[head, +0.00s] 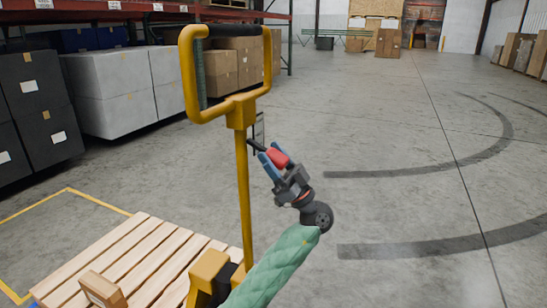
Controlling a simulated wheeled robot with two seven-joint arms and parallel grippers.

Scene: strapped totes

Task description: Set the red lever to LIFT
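A yellow pallet jack handle (244,185) stands upright with a looped grip (186,75) on top. A red lever knob (279,158) shows to the right of the handle column, below the loop, with a thin dark rod running toward the column. No LIFT marking is readable, so the lever's setting is unclear.
A wooden pallet (135,262) lies at the lower left, beside yellow floor lines. Dark boxes (35,110) and grey totes (105,90) line the left, with cardboard boxes (232,62) behind the handle. The floor to the right is clear, with dark curved tyre marks.

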